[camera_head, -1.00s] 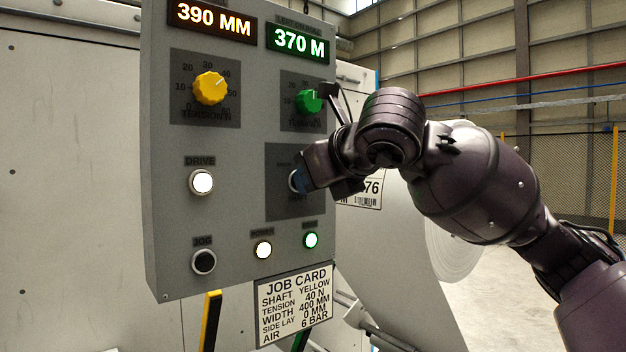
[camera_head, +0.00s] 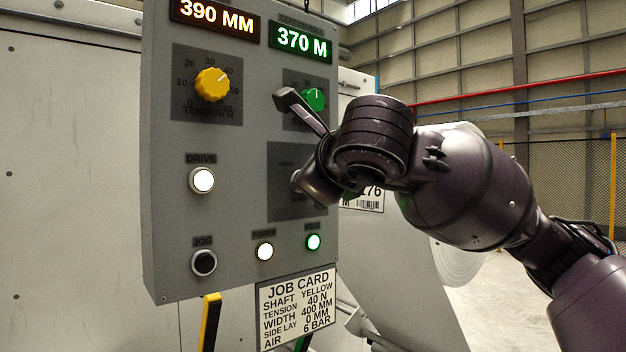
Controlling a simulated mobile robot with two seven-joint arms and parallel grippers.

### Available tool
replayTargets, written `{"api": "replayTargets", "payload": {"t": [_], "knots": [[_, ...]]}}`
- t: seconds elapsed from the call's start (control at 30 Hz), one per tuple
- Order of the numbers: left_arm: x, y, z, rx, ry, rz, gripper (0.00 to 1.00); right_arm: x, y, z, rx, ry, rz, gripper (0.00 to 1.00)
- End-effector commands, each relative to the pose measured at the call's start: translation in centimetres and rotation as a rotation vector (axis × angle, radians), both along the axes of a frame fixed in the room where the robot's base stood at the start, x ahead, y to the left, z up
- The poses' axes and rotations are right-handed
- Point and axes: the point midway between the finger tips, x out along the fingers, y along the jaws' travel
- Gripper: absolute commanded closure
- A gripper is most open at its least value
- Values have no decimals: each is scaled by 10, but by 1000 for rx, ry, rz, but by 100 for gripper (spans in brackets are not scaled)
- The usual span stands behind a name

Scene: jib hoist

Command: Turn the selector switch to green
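The selector switch sits on the dark square plate (camera_head: 283,159) at the right of the grey control panel. Its knob is hidden behind my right gripper now, so its setting cannot be seen. My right gripper (camera_head: 308,188) is at the plate, in front of where the knob sits. A dark bracket-like part of my arm sticks up and left in front of the panel. My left gripper is not in view.
The panel (camera_head: 222,215) also carries a yellow dial (camera_head: 212,85), a green dial (camera_head: 314,99) close to my arm, a white drive button (camera_head: 201,180) and a black jog button (camera_head: 204,262). A job card (camera_head: 298,306) hangs below, reading "shaft yellow".

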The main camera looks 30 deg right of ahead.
Motion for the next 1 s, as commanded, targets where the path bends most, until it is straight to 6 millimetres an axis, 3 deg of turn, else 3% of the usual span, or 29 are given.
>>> {"api": "replayTargets", "payload": {"t": [0.43, 0.47, 0.63, 1.0], "knots": [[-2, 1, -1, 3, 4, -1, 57, 3, -1, -5, -13, 11, -4, 100], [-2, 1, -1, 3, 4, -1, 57, 3, -1, -5, -13, 11, -4, 84], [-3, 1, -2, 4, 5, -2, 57, 2, -1, -4, -12, 9, -4, 58], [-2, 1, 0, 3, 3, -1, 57, -4, 0, 1, -11, -1, -1, 58]]}}
